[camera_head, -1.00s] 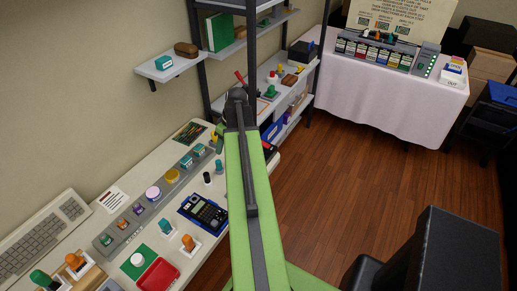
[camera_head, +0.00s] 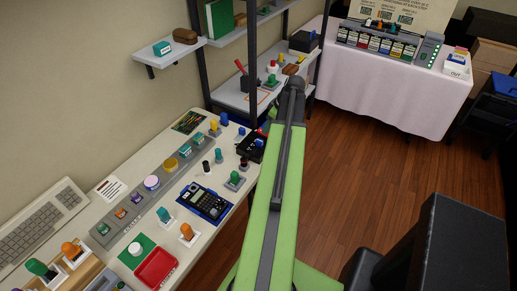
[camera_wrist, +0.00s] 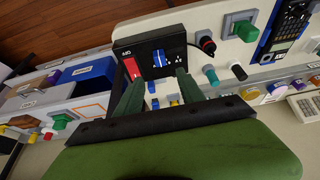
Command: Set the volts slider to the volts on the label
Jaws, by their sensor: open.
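A black box (camera_wrist: 178,42) with a red part (camera_wrist: 132,69) and a blue slider knob (camera_wrist: 159,58) lies ahead of my gripper in the wrist view. Small white markings (camera_wrist: 126,53) on its face are too small to read surely. The same black box (camera_head: 249,149) sits at the bench's right edge in the head view, partly beside my arm. My gripper (camera_wrist: 160,77) is open, its two green fingers apart and pointing at the box, with nothing held. The fingers overlap the box's lower edge in the picture; I cannot tell whether they touch it.
The bench holds a calculator-like handheld on a blue tray (camera_head: 205,204), a red tray (camera_head: 156,268), a keyboard (camera_head: 42,222) and several coloured knobs. A shelf (camera_head: 245,96) stands behind. A cloth-covered table (camera_head: 385,98) is at the back.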

